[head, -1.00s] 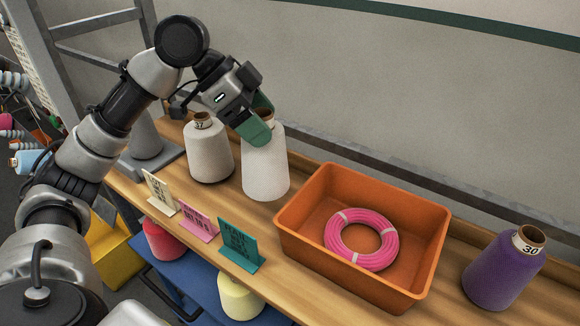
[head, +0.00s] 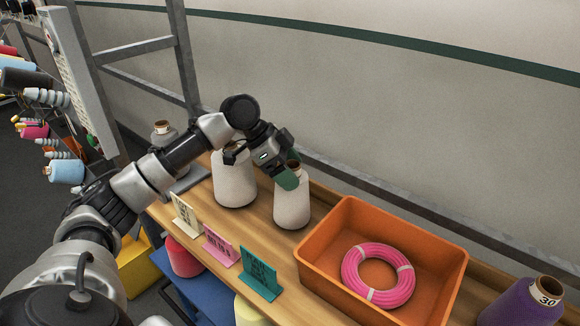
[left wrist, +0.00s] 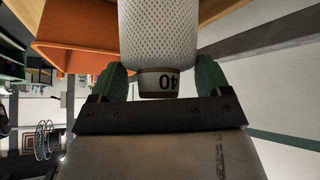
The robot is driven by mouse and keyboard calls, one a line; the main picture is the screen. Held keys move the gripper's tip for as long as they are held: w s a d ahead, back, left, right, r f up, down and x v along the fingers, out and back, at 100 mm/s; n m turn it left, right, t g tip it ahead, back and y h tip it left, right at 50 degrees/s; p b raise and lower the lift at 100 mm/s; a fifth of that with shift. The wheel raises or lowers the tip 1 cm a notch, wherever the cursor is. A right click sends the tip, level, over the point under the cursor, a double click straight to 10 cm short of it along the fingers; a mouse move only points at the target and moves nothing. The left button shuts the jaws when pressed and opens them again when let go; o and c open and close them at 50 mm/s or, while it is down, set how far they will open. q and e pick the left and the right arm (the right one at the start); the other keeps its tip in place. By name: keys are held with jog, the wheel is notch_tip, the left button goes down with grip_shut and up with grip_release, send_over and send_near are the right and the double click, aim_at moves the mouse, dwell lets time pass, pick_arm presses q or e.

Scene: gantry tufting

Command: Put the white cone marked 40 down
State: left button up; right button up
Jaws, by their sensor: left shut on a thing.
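The white cone marked 40 (head: 292,208) is upright over the wooden shelf, between another pale cone and the orange bin. My left gripper (head: 289,178), with green fingers, is shut on its top end from above. In the left wrist view the cone (left wrist: 158,30) shows its tube end with the number 40 between the fingers of my left gripper (left wrist: 158,76). The cone's base looks at or very near the shelf top; I cannot tell whether it touches. My right gripper is not in view.
A pale cone (head: 234,182) stands left of the held one. The orange bin (head: 330,262) with a pink coil (head: 378,276) stands to the right, then a purple cone (head: 522,305). Cream (head: 184,214), pink (head: 220,246) and teal (head: 260,273) cards line the shelf's front edge.

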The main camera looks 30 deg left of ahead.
pick_arm(q)
jog(key=o, duration=1.2)
jog(key=shift+s+a+r, duration=0.1)
jog(key=shift+a+r, duration=0.15)
jog(key=shift+r, duration=0.15)
jog(key=b+v, duration=0.2)
jog(key=v, duration=0.9)
jog(key=shift+d+r, duration=0.1)
